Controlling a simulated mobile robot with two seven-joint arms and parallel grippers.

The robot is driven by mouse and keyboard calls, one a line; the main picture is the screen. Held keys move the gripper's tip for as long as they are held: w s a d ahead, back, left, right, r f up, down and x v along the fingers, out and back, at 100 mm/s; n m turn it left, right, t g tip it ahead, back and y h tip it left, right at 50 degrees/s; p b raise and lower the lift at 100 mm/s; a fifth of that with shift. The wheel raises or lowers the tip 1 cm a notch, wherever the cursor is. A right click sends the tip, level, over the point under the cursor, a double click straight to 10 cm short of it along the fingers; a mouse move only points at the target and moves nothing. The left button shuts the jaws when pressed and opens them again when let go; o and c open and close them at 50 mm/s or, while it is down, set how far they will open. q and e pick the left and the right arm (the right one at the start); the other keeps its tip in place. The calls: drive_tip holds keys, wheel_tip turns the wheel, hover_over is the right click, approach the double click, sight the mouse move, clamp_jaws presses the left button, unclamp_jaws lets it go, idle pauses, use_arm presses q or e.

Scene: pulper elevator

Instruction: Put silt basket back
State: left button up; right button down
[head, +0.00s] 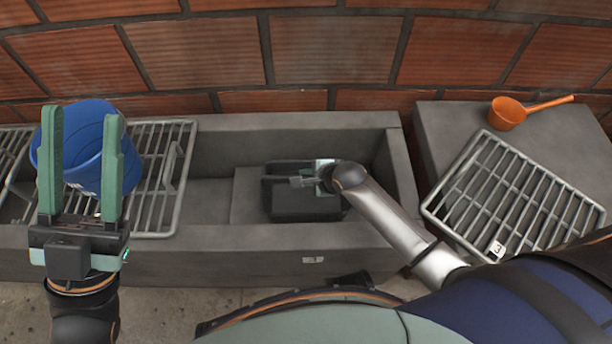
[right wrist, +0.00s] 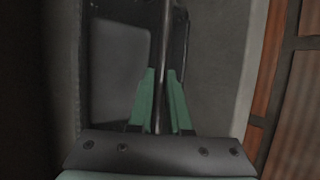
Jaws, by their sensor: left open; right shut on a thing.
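The black silt basket (head: 290,205) is down inside the concrete trough, in or over the recess at its right part; whether it is fully seated I cannot tell. My right gripper (head: 308,178) is shut on the basket's thin handle. In the right wrist view the handle (right wrist: 162,50) runs between the fingers of the right gripper (right wrist: 161,100), with the dark basket (right wrist: 115,50) beyond. My left gripper (head: 82,165) is open and empty, raised at the left in front of the blue bucket.
A blue bucket (head: 88,145) stands on metal grates (head: 178,160) over the trough's left part. A loose grate (head: 515,190) with a tag marked 3 lies on the right slab, near an orange ladle (head: 508,113). The concrete trough wall (head: 397,165) and brick wall (head: 300,50) bound the space.

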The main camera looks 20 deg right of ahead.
drive_tip(key=c, duration=0.9)
unclamp_jaws()
drive_tip(key=shift+o, duration=0.2)
drive_tip(key=shift+s+r+p, duration=0.2)
drive_tip(key=shift+r+p, duration=0.1)
drive_tip(key=shift+r, duration=0.1)
drive_tip(key=p+v, duration=0.6)
drive_tip(key=v, duration=0.5)
use_arm(q)
drive_tip(key=w+a+f+n+g+y, duration=0.1)
drive_tip(key=w+f+n+y, duration=0.4)
drive_tip(key=y, duration=0.3)
drive_tip(key=shift+w+a+f+g, duration=0.25)
drive_tip(key=shift+w+f+g, duration=0.05)
drive_tip(key=shift+w+f, duration=0.35)
use_arm(e)
drive_tip(key=s+a+r+n+t+y, duration=0.1)
drive_tip(key=r+n+t, duration=0.5)
drive_tip(key=r+n, duration=0.7)
drive_tip(key=s+a+r+n+t+y, duration=0.1)
drive_tip(key=r+n+t, duration=0.6)
drive_tip(key=r+n, duration=0.7)
wheel_tip(320, 180, up, 4)
drive_tip(key=shift+s+a+r+y, duration=0.2)
drive_tip(key=shift+s+y, duration=0.7)
drive_tip(key=shift+y, duration=0.3)
